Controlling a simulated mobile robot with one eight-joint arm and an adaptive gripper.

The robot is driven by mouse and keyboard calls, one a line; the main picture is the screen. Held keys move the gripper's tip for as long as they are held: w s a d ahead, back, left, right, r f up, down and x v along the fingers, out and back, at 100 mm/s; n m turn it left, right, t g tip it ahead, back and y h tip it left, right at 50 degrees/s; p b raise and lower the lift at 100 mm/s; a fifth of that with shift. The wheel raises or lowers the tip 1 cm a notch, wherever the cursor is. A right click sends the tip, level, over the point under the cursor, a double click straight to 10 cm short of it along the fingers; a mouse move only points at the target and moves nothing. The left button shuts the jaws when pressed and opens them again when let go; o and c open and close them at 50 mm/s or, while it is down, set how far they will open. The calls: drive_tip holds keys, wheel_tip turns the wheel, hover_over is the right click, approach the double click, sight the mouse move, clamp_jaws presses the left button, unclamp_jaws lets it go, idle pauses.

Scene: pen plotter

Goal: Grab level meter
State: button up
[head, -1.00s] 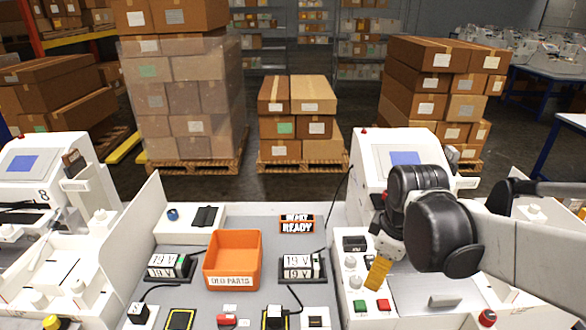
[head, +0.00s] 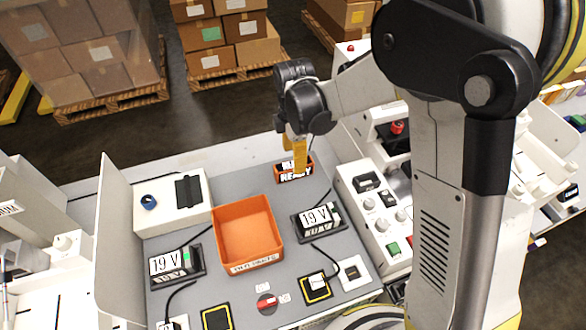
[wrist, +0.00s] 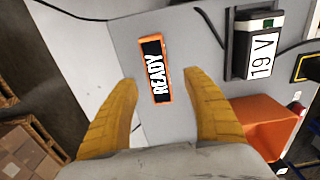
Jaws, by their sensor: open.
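No object in view is plainly marked as a level meter. A small orange-framed block with a black face reading "READY" (head: 295,176) lies at the back of the grey worktop. It also shows in the wrist view (wrist: 154,68), between my fingers. My gripper (head: 297,152) has its yellow fingers apart at this block. In the wrist view my gripper (wrist: 160,80) is open, with one finger on each side of the block and nothing held. How high the fingertips are above the worktop is hard to tell.
An orange bin (head: 247,225) stands mid-worktop. A 19 V unit (head: 318,218) sits to its right and another 19 V unit (head: 173,263) to its left. A white box (head: 172,203) is at the back left. A white control panel (head: 375,215) borders the right. Cables cross the worktop.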

drive_tip(key=f+b, duration=0.1)
drive_tip(key=f, duration=0.4)
drive_tip(key=shift+w+f, duration=0.1)
drive_tip(key=shift+w, duration=0.1)
clamp_jaws()
